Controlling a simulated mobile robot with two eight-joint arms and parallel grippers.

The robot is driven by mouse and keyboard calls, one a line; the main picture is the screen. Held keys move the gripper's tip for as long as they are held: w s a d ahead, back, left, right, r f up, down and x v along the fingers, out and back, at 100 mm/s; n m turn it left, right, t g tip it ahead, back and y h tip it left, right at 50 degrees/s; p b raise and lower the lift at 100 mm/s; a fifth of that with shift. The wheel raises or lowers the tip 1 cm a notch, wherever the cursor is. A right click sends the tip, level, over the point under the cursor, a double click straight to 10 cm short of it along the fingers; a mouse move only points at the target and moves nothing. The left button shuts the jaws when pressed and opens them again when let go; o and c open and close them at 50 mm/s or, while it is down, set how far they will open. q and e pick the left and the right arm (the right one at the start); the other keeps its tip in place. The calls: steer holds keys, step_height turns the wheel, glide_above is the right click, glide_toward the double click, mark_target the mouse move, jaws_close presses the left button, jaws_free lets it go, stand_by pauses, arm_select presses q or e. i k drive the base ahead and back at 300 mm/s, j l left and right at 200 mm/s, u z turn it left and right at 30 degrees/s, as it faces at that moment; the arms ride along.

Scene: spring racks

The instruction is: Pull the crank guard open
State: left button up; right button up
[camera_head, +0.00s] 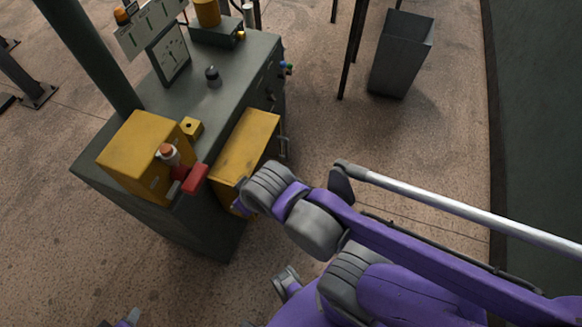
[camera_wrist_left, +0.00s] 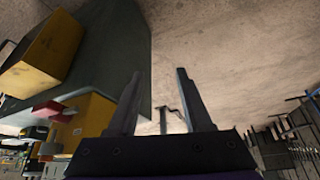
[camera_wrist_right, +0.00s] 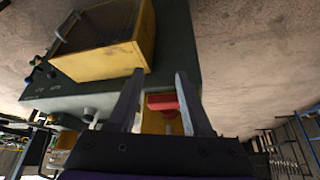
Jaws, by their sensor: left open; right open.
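The crank guard appears to be the yellow box (camera_head: 246,150) on the right side of the green machine; it looks closed. A thin metal handle (camera_head: 283,148) stands on its outer side. In the right wrist view the guard (camera_wrist_right: 113,62) has a dark panel and lies beyond my right gripper (camera_wrist_right: 157,75), which is open and empty. In the head view my purple right arm reaches to the guard's near end, hiding the gripper's fingertips. My left gripper (camera_wrist_left: 156,75) is open and empty, off the machine's corner; the guard (camera_wrist_left: 42,55) shows at upper left there.
A grey bin (camera_head: 401,55) stands on the floor at upper right.

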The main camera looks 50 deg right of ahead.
mark_target(256, 138)
steer(key=z, duration=1.5)
steer(key=i+u, duration=0.1)
steer(key=u, duration=0.15)
